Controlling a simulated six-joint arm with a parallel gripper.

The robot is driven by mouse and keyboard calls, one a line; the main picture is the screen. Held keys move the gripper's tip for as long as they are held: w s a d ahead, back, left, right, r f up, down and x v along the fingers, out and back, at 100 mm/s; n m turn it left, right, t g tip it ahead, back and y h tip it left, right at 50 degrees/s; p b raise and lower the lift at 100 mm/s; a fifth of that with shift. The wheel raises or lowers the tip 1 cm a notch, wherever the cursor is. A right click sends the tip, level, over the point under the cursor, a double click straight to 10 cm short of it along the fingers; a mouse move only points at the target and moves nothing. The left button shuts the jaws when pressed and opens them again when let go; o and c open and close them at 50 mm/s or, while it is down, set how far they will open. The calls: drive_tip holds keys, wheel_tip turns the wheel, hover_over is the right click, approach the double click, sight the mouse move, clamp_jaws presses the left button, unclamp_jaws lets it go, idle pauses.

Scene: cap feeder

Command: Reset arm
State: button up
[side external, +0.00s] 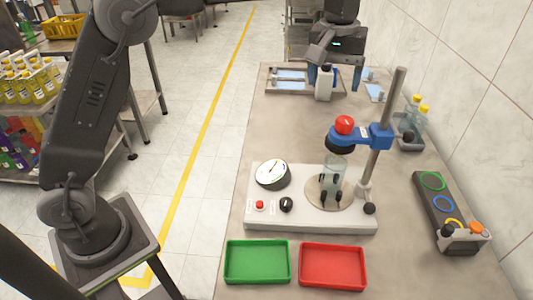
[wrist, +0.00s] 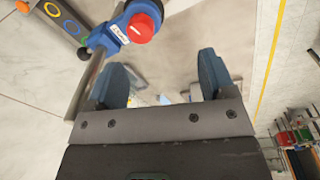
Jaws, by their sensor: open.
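My gripper (side external: 334,77) hangs at the back of the table in the side external view, pointing down, beyond the capping stand. Its two blue fingers are apart. In the wrist view my gripper (wrist: 162,78) also shows open, with no object held between the fingers. The capping stand (side external: 310,218) has a blue head (side external: 376,136) with a red knob (side external: 344,124) on a metal post. A clear vessel (side external: 334,172) stands upright under the head. The red knob also shows in the wrist view (wrist: 141,28).
A green tray (side external: 257,281) and a red tray (side external: 333,286) lie at the table's front. A grey strip with coloured rings (side external: 432,181) is at right. A pale tray (side external: 270,84) lies at the back left.

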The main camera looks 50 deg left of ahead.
drive_tip(key=s+a+r+m+t, duration=0.2)
drive_tip(key=s+a+r, duration=0.25)
drive_tip(key=s, duration=0.35)
drive_tip(key=s+a+f+m+t, duration=0.1)
drive_tip(key=s+a+f, duration=0.2)
drive_tip(key=s, duration=0.7)
drive_tip(key=s+a+f+m+t, duration=0.1)
drive_tip(key=s+f, duration=0.4)
drive_tip(key=s, duration=0.6)
drive_tip(key=shift+a+f+m+t, duration=0.2)
drive_tip(key=shift+a+m+t, duration=0.2)
drive_tip(key=shift+a+m, duration=0.6)
drive_tip(key=shift+a, duration=0.2)
